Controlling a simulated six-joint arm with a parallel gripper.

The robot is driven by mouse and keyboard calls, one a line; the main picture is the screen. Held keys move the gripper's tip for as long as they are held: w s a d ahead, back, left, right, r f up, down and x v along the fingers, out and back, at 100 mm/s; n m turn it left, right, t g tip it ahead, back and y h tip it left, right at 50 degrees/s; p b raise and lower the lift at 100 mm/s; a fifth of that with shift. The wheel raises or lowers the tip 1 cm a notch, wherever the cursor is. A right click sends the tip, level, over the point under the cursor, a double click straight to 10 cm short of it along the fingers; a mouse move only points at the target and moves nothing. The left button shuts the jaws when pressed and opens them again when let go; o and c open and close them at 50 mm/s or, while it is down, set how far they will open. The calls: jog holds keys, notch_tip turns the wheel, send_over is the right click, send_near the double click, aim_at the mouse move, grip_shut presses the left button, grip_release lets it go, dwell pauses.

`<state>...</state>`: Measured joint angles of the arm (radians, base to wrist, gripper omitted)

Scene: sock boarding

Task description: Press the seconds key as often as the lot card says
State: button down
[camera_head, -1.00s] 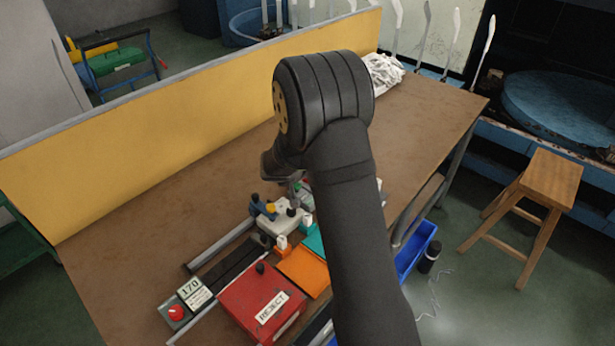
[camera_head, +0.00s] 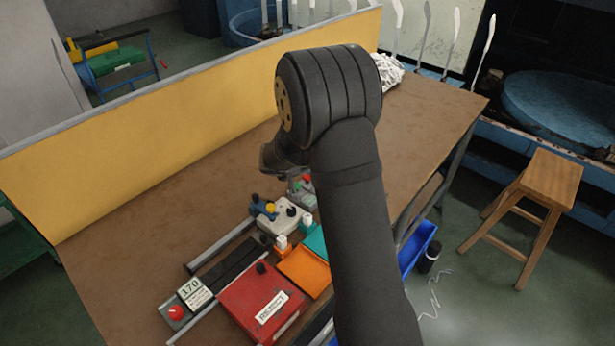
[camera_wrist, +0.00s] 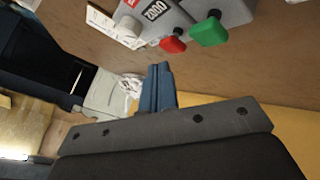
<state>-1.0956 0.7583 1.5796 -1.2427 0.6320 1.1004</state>
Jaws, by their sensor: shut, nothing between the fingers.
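A grey box (camera_wrist: 228,8) with a red key (camera_wrist: 172,44) and a green key (camera_wrist: 210,31) is at the top of the wrist view. It carries a small dark-on-white label or readout, tilted and hard to read. A white printed card or slip (camera_wrist: 112,26) lies beside it; its print is too small to read. The box also shows in the head view (camera_head: 301,189), partly behind my arm. I cannot tell which key is the seconds key. My gripper (camera_wrist: 158,76) is shut and empty, apart from the keys in the wrist view; my arm hides its tips in the head view.
A yellow panel (camera_head: 150,125) borders the back. The bench's left is clear.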

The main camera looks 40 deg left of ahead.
jog(key=shift+r, duration=2.5)
jog(key=shift+f, duration=0.1)
notch_tip(320, 180, up, 4)
